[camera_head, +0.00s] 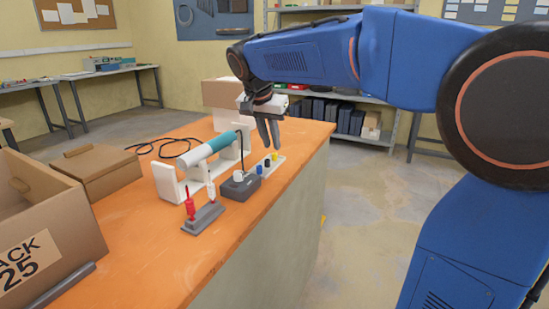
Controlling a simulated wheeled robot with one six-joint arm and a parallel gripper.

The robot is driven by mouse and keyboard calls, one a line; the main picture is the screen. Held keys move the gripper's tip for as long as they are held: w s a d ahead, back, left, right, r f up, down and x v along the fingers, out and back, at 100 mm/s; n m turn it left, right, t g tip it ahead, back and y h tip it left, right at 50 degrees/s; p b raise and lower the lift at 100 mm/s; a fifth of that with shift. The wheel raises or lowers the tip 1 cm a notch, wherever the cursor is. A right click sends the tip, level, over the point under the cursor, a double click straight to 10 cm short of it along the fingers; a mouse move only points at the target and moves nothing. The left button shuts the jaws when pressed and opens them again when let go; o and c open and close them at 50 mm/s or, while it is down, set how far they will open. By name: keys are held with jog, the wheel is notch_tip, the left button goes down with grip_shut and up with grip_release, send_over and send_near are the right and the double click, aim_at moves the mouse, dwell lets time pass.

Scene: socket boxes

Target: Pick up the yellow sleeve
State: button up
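The yellow sleeve (274,156) is a small piece near the far end of a pale strip (279,160) on the orange bench. A black piece (267,159) and a blue piece (259,169) stand beside it on the same strip. My gripper (271,145) points down, with its dark fingertips just above the yellow and black pieces. The two fingers look apart, with nothing seen between them. The exact gap between the fingertips and the yellow sleeve is hard to judge.
A grey block with a white socket (239,184) and a grey stand with red and white pieces (203,217) are nearer. A teal and white tool (209,150) rests on a white cradle. Cardboard boxes (97,170) stand left. The bench's right edge is close to the strip.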

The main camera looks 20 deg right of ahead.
aim_at(275, 157)
jog(key=shift+x, duration=2.1)
grip_shut()
jog(key=shift+r, duration=0.1)
